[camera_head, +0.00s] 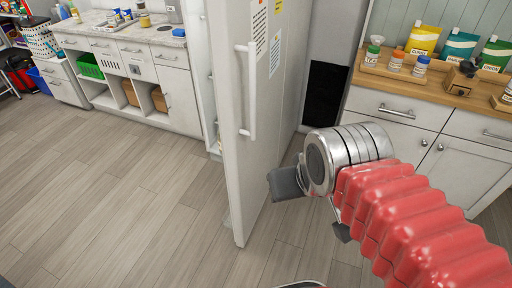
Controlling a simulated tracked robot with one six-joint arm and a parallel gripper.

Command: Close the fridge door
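The white fridge door (262,125) stands open in the middle of the head view, swung out toward me. Its outer face is turned to the right and carries a long vertical handle (250,92) and paper sheets. A strip of its inner side with stored items shows at its left edge. The fridge's interior is mostly hidden behind the door. My gripper (313,208) is on the right, outer-face side of the door, below the handle's level. Its dark fingers are apart, with nothing visible between them. Contact with the door cannot be told.
White cabinets (135,80) with a counter line the back left. A wooden-topped cabinet (425,140) with jars and colored pouches stands at the right. A dark panel (323,93) is behind the door. The wood floor (110,190) at the left is clear.

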